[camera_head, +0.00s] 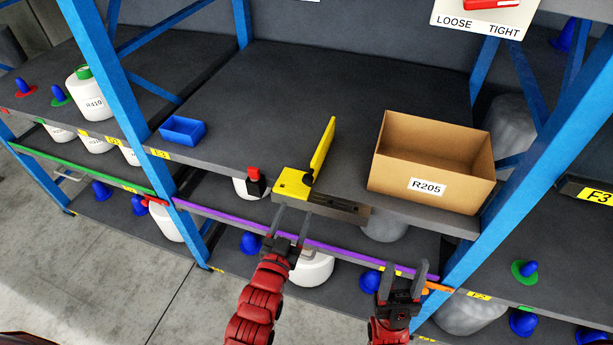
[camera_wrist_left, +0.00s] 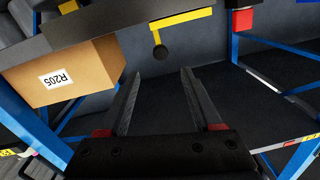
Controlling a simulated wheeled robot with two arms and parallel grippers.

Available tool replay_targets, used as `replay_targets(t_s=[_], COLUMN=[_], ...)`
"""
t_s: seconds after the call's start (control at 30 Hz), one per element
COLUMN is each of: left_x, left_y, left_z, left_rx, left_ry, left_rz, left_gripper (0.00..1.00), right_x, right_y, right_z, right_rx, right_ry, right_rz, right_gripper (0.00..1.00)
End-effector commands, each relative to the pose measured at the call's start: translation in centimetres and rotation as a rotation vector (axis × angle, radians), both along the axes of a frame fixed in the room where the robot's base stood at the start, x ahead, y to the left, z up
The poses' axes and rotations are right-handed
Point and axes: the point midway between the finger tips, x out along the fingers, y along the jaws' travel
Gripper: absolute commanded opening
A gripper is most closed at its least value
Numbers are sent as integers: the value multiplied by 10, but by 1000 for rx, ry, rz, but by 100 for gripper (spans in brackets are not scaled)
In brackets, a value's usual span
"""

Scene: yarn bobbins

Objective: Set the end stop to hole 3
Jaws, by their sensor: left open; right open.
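The end stop appears to be the yellow upright plate (camera_head: 322,150) by a yellow block (camera_head: 292,184) on a grey rail (camera_head: 340,208) at the shelf's front edge. Holes and numbers on the rail are too small to read. My left gripper (camera_head: 291,216) is open and empty, just in front of and below the rail. My right gripper (camera_head: 405,270) is open and empty, lower right.
A cardboard box labelled R205 (camera_head: 428,188) stands right of the rail. A black piece with a red top (camera_head: 254,180) is at its left. A blue bin (camera_head: 183,130) is farther left. Blue posts (camera_head: 110,75) flank the bay. The shelf behind is largely clear.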

Motion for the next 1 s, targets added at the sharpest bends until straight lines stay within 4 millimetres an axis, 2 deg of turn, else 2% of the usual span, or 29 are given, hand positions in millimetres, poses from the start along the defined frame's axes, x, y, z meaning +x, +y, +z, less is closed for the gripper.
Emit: replay_targets(t_s=[0.03,0.5,0.73,1.0], left_x=[11,92,113,118], left_y=[-3,-24,-30,-31], left_z=[7,6,3,1], left_rx=[-1,-1,-1,-1], left_ry=[-4,-5,-3,-3], left_rz=[0,0,1,1], left_gripper=[66,66,66,66], right_x=[0,0,0,0], right_y=[0,0,0,0], right_z=[9,43,50,51], right_rx=[0,0,0,0], right_ry=[0,0,0,0], right_rz=[0,0,0,0], right_gripper=[53,53,53,53])
